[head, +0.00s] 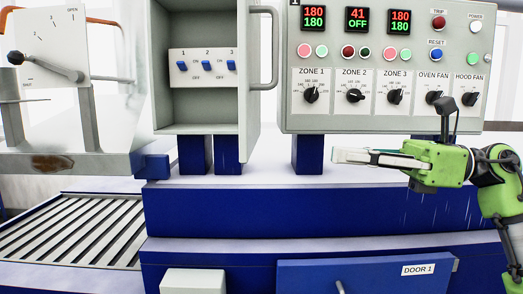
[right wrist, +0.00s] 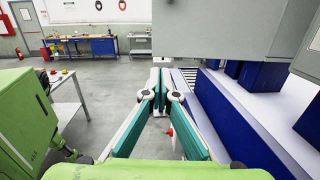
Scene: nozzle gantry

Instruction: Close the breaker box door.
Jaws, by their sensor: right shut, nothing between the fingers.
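The grey breaker box (head: 195,18) stands open at the upper middle of the head view. Inside are three blue switches on a white plate. Its door (head: 250,95) swings out toward me from the right side, seen nearly edge-on, with a grey bar handle (head: 267,86). My right gripper (head: 338,157) is shut and empty, pointing left, below the control panel and to the right of the door. In the right wrist view its fingertips (right wrist: 160,76) meet; a grey panel above them looks like the door's outer face. My left gripper is not in view.
A control panel (head: 420,126) with displays and knobs stands right of the door. Blue posts (head: 308,155) rise from the white ledge. A lever panel (head: 55,35) is at left, above a slatted conveyor (head: 70,235). A blue DOOR 1 panel (head: 370,277) is below.

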